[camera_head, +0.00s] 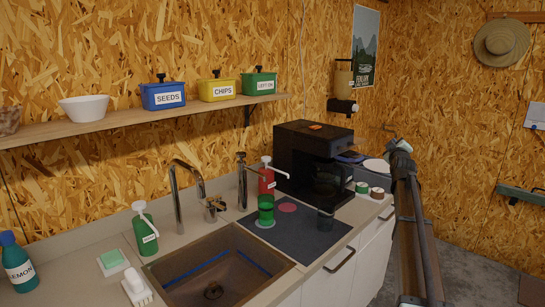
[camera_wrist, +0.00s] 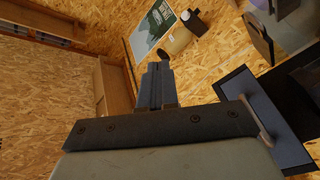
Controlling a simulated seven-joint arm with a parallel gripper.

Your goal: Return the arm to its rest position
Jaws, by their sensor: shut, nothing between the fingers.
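My gripper (camera_wrist: 155,72) shows in the wrist view with its two dark fingers pressed together and nothing between them. It points toward the chipboard wall and touches nothing that I can see. In the head view my arm stands at the right, in front of the counter's right end, reaching up from the bottom edge. The fingers cannot be made out clearly there.
A black coffee machine (camera_head: 310,155) stands left of my arm, with a green cup (camera_head: 265,210) on a dark mat (camera_head: 300,240). A sink (camera_head: 215,270) and a shelf (camera_head: 130,118) with labelled boxes lie further left. Right of my arm, open floor (camera_head: 470,255) shows.

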